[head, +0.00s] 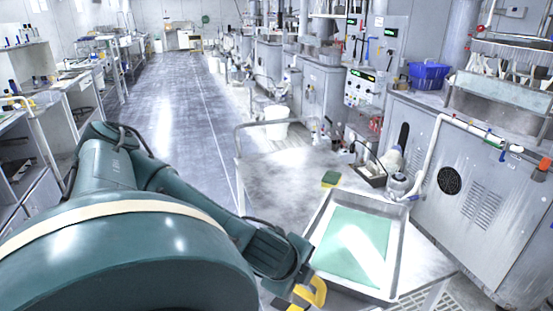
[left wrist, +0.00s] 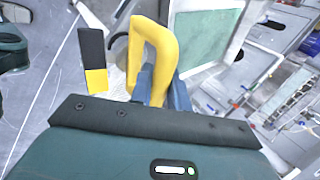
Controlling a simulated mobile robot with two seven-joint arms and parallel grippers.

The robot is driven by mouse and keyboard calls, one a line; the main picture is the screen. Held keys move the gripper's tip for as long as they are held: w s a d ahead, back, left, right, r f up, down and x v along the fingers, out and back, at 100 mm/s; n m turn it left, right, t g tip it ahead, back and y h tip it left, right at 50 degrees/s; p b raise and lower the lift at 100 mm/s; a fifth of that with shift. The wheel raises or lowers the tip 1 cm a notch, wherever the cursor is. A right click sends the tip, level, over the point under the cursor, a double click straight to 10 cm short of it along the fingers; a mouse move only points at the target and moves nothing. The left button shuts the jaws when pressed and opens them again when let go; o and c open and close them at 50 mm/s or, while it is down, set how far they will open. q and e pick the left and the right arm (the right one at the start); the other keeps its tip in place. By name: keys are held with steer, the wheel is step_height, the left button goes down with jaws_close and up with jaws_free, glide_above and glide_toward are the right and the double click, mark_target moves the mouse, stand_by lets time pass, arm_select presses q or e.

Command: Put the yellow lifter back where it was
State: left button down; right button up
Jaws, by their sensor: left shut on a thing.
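The yellow lifter (left wrist: 158,45) is a bent yellow bar, held between the two blue fingers of my left gripper (left wrist: 162,85) in the left wrist view. In the head view the lifter (head: 316,290) shows at the end of my left arm, near the lower left corner of the metal tray. My left gripper (head: 306,286) is shut on it; its fingers are mostly hidden there. The lifter's lower end is hidden by the gripper in the left wrist view. My right gripper is not in view.
A metal tray (head: 401,240) with a pale green sheet (head: 355,243) lies on the light table (head: 285,172). A green-and-yellow block (head: 330,179) sits beyond it. A black-and-yellow piece (left wrist: 93,60) shows left of the lifter. Bottles and a grey cabinet (head: 470,190) stand right.

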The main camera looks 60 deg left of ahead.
mark_target(317, 280)
arm_select(q)
steer(key=shift+n, duration=0.4)
steer(key=w+d+f, duration=0.2)
steer(key=shift+w+d, duration=0.3)
steer(key=shift+w, duration=0.05)
steer(key=w+d+f+n+g+y, duration=0.1)
steer(key=d+n+y, duration=0.1)
steer(key=d, duration=1.1)
steer(key=shift+f+n, duration=0.15)
steer(key=shift+n, duration=0.35)
